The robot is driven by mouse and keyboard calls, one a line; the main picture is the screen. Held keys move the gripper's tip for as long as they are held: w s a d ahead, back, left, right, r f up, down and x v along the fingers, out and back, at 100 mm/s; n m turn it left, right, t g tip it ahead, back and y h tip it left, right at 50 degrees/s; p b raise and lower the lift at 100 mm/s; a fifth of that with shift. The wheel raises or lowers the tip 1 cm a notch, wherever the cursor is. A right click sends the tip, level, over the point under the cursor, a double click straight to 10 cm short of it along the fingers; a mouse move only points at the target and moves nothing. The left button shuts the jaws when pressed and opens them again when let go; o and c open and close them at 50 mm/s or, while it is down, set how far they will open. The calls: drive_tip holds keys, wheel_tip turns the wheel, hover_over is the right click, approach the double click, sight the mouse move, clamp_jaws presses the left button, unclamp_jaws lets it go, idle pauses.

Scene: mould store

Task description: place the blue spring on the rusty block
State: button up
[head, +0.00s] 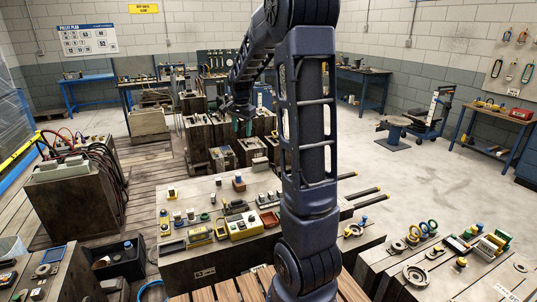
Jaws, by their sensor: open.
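My gripper (242,126) hangs at the end of my arm, over the group of mould blocks at the back centre. It is open; it is small in the picture, and I see nothing clearly held between its fingers. A small reddish-brown block (239,186) stands on the near centre mould top, with a small blue piece (239,177) at its top. This may be the rusty block and the blue spring, but they are too small to tell for sure. My gripper is well behind and above them, not touching. My arm hides part of the middle.
The near mould top (180,230) carries several small parts and a yellow control box (243,226). More moulds stand at right with rings (413,236) and at left with hoses (75,150). Forklift-like forks (365,193) jut right.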

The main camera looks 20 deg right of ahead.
drive_tip(key=s+a+r+n+t, duration=0.1)
drive_tip(key=s+r+n, duration=0.2)
drive_tip(key=s, duration=0.6)
drive_tip(key=s+r+n, duration=0.2)
drive_tip(key=s+r, duration=0.2)
drive_tip(key=s, duration=0.5)
drive_tip(key=s+f+n, duration=0.1)
drive_tip(key=s+n, duration=0.1)
drive_tip(key=s, duration=0.6)
drive_tip(key=s+a+f+n+t, duration=0.1)
drive_tip(key=s+n, duration=0.2)
drive_tip(key=s, duration=0.5)
drive_tip(key=shift+s+a+f+n+t, duration=0.15)
drive_tip(key=shift+s+f+n+t, duration=0.05)
drive_tip(key=shift+f+n+t, duration=0.1)
